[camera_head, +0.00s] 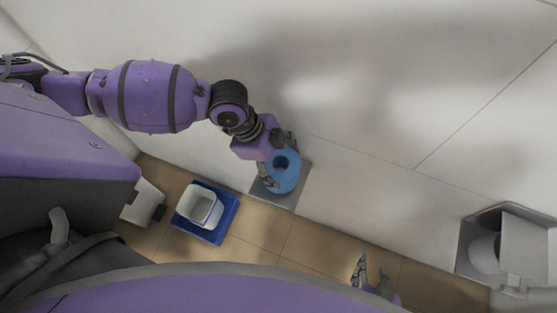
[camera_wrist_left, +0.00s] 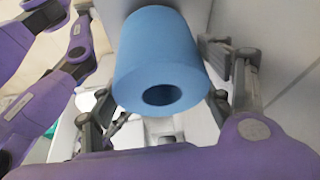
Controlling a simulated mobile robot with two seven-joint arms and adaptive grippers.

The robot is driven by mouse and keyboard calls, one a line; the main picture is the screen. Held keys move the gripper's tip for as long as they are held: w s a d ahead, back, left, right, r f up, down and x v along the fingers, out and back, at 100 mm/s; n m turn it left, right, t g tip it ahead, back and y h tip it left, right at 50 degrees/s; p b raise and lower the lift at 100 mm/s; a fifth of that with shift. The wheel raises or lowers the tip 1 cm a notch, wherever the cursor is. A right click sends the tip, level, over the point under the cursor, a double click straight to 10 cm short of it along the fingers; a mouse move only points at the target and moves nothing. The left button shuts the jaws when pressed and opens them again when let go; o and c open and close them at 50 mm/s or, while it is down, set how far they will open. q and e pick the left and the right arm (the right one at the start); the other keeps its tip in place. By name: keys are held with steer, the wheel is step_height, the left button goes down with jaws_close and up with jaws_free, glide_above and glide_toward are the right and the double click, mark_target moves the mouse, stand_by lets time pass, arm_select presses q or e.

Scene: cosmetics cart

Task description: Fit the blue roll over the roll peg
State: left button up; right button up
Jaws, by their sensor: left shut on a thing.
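The blue roll (camera_head: 288,183) shows in the head view over a grey square plate (camera_head: 285,199), with its dark hole facing up. My left gripper (camera_head: 277,161) is shut on the roll, one finger on each side. In the left wrist view the roll (camera_wrist_left: 150,50) sits between the fingers of the left gripper (camera_wrist_left: 165,100), its open end facing the camera. The roll peg is not visible; I cannot tell whether it is under the roll or inside it. My right gripper (camera_head: 372,275) is at the bottom of the head view, open and empty.
A blue tray (camera_head: 226,222) with a white container (camera_head: 200,207) stands left of the plate. A white box-like item (camera_head: 143,202) lies further left. A grey bin (camera_head: 470,245) with white contents is at the far right. Tan surface between them is mostly clear.

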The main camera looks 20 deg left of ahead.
arm_select(q)
steer(key=shift+f, duration=0.9)
steer(key=o, duration=1.3)
steer(key=v, duration=1.2)
